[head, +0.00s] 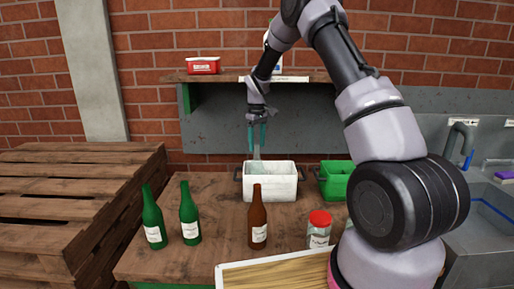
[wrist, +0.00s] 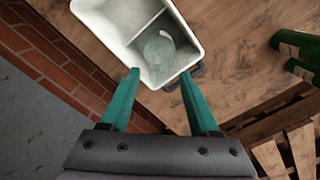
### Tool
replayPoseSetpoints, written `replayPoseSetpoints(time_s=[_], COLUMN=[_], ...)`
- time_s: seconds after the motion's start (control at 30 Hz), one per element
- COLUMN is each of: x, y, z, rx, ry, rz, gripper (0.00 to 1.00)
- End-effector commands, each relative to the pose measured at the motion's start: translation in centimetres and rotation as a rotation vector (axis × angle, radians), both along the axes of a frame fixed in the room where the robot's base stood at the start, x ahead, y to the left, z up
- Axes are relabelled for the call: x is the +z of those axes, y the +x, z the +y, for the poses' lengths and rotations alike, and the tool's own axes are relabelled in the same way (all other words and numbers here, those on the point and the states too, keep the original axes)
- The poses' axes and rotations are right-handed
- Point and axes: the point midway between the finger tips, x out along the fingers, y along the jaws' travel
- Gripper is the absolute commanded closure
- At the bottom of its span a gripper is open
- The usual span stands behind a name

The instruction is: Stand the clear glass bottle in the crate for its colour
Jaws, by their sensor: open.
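The clear glass bottle (wrist: 160,52) is inside the white crate (head: 270,187), in one compartment beside the divider; the crate also shows in the wrist view (wrist: 112,22). The crate's front wall hides the bottle's lower part in the head view.
Two green bottles (head: 189,212) stand at the table's left. A brown bottle (head: 257,218) and a red-lidded jar (head: 319,231) stand in front of the white crate. A green crate (head: 338,182) is right of it. A shelf (head: 225,77) overhangs behind; pallets (head: 60,205) are left.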

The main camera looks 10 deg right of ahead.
Motion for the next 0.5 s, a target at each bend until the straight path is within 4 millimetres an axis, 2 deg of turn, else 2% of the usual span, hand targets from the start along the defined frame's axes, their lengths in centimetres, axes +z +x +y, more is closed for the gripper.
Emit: replayPoseSetpoints(time_s=[0.1, 0.3, 0.5], x=[2.8, 7.0, 9.6], y=[0.1, 0.1, 0.0], z=[0.0, 0.0, 0.0], rx=[-0.002, -0.002, -0.002], ry=[0.001, 0.001, 0.0], rz=[-0.005, -0.005, -0.002], gripper=[0.38, 0.38, 0.38])
